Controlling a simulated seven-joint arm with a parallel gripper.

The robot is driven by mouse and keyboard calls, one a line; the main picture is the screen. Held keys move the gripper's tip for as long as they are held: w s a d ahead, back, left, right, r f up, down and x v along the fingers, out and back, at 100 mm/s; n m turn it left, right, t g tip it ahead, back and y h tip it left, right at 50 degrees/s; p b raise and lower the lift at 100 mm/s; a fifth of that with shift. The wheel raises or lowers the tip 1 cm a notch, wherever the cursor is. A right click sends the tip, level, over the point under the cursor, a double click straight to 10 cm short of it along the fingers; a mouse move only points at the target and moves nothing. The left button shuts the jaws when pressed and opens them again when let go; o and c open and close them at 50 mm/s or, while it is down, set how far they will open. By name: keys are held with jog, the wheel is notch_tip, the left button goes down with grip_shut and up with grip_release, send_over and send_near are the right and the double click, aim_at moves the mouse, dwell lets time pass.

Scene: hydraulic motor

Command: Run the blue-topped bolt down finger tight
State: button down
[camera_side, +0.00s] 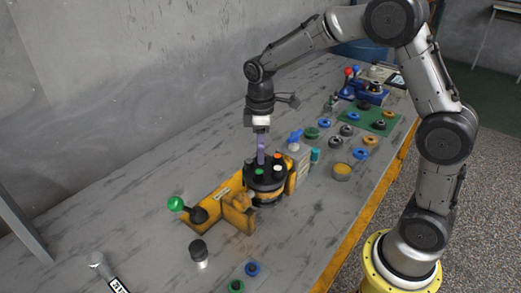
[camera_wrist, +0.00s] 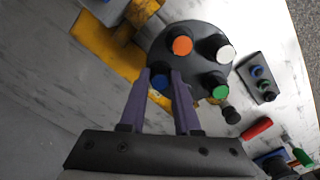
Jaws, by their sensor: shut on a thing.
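The hydraulic motor (camera_side: 264,190) is a dark round body held in a yellow fixture (camera_side: 232,205). In the wrist view its dark top plate (camera_wrist: 187,47) carries bolts with an orange top (camera_wrist: 182,45), a white top (camera_wrist: 225,53), a green top (camera_wrist: 220,92) and a blue top (camera_wrist: 160,82). My gripper (camera_wrist: 164,76) has purple fingers, one on each side of the blue-topped bolt, and is shut on it. In the side view my gripper (camera_side: 261,160) points down onto the motor's top. The bolt's lower part is hidden, so its depth cannot be told.
A green-knobbed lever (camera_side: 176,204) sits at the fixture's left end. A black-capped cylinder (camera_side: 198,253) stands in front. The table's front left is mostly clear.

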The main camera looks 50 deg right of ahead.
jog(key=m, duration=0.3)
jog(key=c, duration=0.9)
grip_release()
jog(key=shift+r, duration=0.1)
jog(key=shift+r, duration=2.15)
